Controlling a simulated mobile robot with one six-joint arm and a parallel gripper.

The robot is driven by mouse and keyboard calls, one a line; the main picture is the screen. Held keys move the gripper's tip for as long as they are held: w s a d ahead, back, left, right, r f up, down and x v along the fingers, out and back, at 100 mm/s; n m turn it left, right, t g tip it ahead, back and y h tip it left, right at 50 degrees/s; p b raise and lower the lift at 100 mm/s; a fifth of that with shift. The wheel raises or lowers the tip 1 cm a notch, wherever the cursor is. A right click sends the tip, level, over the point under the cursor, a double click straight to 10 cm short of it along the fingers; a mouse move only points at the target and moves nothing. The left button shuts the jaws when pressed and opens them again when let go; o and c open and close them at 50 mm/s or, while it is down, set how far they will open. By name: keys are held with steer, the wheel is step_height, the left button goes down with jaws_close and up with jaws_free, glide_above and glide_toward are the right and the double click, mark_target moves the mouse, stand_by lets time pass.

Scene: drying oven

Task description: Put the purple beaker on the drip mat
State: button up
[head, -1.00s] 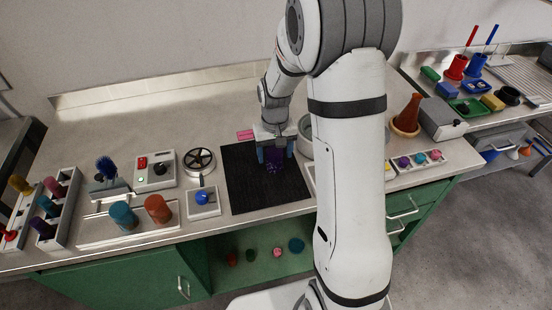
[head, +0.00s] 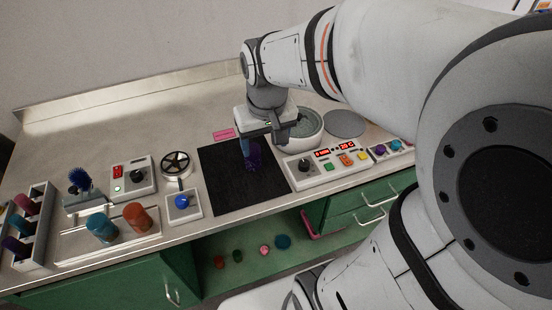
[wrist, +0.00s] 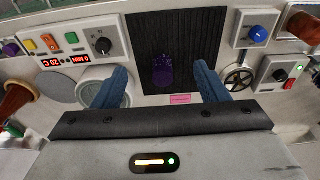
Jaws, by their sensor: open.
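The purple beaker (head: 254,158) stands on the black drip mat (head: 222,190), toward its back right part. It also shows in the wrist view (wrist: 162,72), on the dark mat (wrist: 190,40) between my two blue fingers but farther out. My gripper (head: 250,150) is above and beside the beaker in the head view, which partly overlaps a finger. In the wrist view my gripper (wrist: 166,84) is open with nothing between the fingers.
A pink label (head: 223,134) lies behind the mat. A panel with a blue knob (head: 182,203) is left of the mat. A control panel with red displays (head: 328,165) and a round bath (head: 300,130) are on the right. Teal and orange beakers (head: 137,217) stand at the left.

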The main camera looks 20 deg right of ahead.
steer(key=s+t, duration=0.1)
steer(key=s, duration=0.7)
steer(key=shift+d+r, duration=0.15)
